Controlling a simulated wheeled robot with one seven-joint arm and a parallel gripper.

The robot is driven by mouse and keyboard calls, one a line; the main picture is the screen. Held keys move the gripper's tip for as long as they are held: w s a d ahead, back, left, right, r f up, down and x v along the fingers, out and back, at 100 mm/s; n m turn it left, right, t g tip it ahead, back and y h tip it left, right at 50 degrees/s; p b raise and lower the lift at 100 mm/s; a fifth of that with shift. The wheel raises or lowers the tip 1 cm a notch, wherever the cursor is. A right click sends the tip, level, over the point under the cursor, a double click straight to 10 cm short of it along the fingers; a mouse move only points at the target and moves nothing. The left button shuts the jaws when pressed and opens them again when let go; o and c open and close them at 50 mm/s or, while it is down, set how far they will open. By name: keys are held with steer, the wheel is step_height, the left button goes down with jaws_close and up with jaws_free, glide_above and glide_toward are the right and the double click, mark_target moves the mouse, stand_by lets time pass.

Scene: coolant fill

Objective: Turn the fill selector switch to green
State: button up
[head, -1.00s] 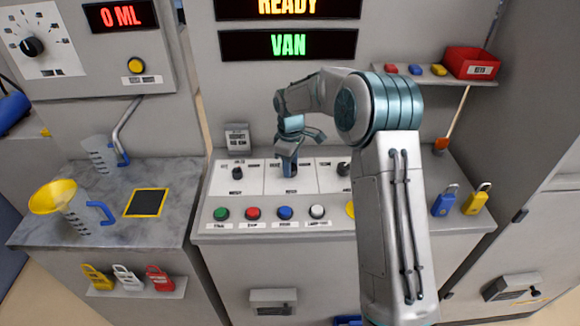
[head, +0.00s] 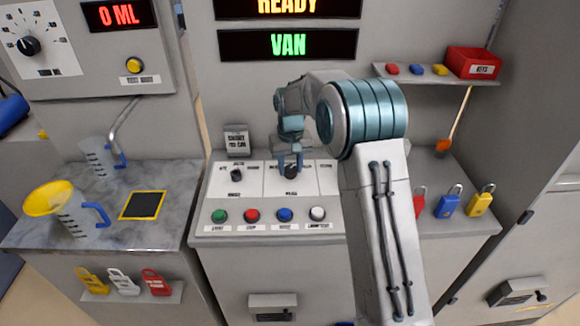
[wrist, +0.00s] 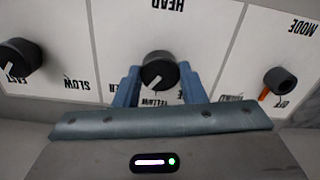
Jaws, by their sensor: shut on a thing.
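The middle black knob (head: 291,172) of the panel's row sits on a white plate. In the wrist view this knob (wrist: 159,70) is between my two blue fingers, with a white pointer mark on its lower side. Its plate reads upside down there: HEAD above, YELLOW below, with another word partly hidden by a finger. I cannot read FILL or GREEN on it. My gripper (head: 291,160) points down at the panel, and in the wrist view my gripper (wrist: 159,84) is shut on the knob, one finger on each side.
The knob marked FAST and SLOW (wrist: 18,62) and the MODE knob (wrist: 281,80) flank it. Green (head: 219,216), red (head: 252,216), blue (head: 285,215) and white (head: 317,214) buttons line the front. A large dial (head: 28,46) is upper left. Padlocks (head: 449,202) stand right of my arm.

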mark_target(291, 169)
steer(key=shift+m, duration=1.1)
steer(key=o, duration=1)
step_height(291, 169, up, 14)
steer(key=shift+b, duration=0.4)
